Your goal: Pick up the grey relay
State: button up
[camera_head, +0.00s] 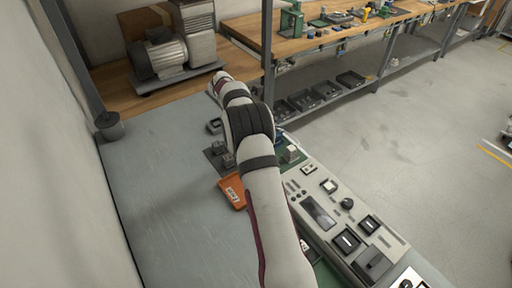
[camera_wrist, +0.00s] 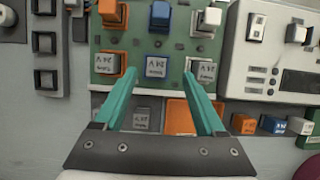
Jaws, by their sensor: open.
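A small grey block with a printed label, likely the grey relay (camera_wrist: 141,118), sits on a dark plate in the wrist view, seen between my fingers below the green board. In the head view grey blocks (camera_head: 228,160) stand on the dark plate beside my arm; I cannot tell which one matches. My gripper (camera_wrist: 159,72) is open and empty, with its two teal fingers spread over the lower part of the green board (camera_wrist: 110,61). In the head view my arm hides the gripper.
The board carries orange, blue and white pieces. An orange tray (camera_head: 232,190) lies beside the dark plate. A grey control panel (camera_head: 320,213) is at the right. The bench (camera_head: 165,215) left of my arm is clear.

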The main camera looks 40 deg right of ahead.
jog(key=x, duration=0.4)
jog(key=shift+w+a+f, duration=0.1)
jog(key=shift+w+f, duration=0.15)
jog(key=shift+f, duration=0.05)
grip_shut()
